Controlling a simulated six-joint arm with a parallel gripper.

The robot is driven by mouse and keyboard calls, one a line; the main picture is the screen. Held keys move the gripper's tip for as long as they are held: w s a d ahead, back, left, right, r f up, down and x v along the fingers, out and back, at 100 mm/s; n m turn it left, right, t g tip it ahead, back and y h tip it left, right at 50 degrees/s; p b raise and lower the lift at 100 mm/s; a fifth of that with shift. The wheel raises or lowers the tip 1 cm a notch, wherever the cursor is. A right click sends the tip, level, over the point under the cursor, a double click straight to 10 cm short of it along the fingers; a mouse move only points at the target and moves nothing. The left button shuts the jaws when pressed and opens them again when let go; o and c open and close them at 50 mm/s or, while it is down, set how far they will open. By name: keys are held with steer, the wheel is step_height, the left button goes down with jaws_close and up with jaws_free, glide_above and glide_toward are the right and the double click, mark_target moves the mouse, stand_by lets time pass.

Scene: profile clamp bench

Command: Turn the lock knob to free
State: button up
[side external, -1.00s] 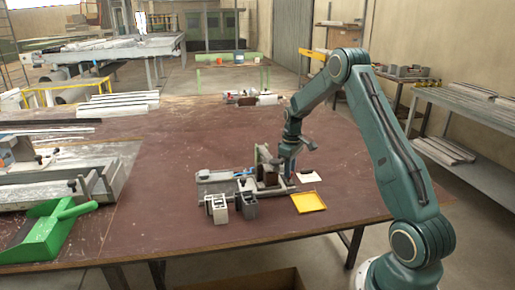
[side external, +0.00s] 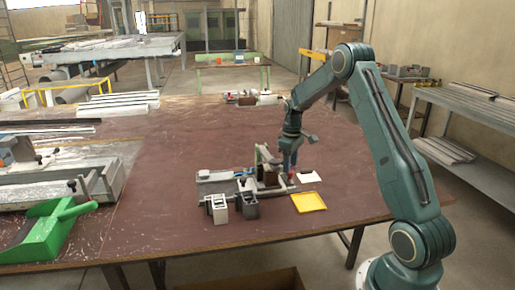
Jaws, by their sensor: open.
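The clamp fixture (side external: 217,185) stands on the brown bench, with a long grey base and a brown block (side external: 270,179) at its right end. A small red part (side external: 291,183) shows at the right end of the fixture, below my gripper; it may be the lock knob, but it is too small to tell which way it is turned. My gripper (side external: 290,170) points down just above this red part, close to the brown block. It is open. The fingertips are small and blurred, and I cannot tell whether they touch the red part.
Two small block-like holders, one light (side external: 218,209) and one dark (side external: 247,205), stand in front of the fixture. A yellow tray (side external: 309,202) and a white card (side external: 309,177) lie to its right. A green dustpan (side external: 55,228) lies far left. The bench's middle left is clear.

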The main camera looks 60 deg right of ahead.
step_height(320, 180, up, 12)
steer(key=shift+f, duration=0.25)
stand_by(0.5)
steer(key=s+a+r+t+h, duration=0.1)
steer(key=s+a+r, duration=0.2)
steer(key=a+r, duration=0.45)
steer(key=s+a+r+t, duration=0.1)
steer(key=s+a+r, duration=0.25)
steer(key=a, duration=0.75)
steer(key=s+a+f+t+y, duration=0.1)
steer(key=s+a+t, duration=0.2)
steer(key=s+a, duration=1)
steer(key=s, duration=0.3)
steer(key=shift+s+a+f+t, duration=0.15)
steer(key=shift+s+f+t, duration=0.15)
steer(key=shift+s+f, duration=0.1)
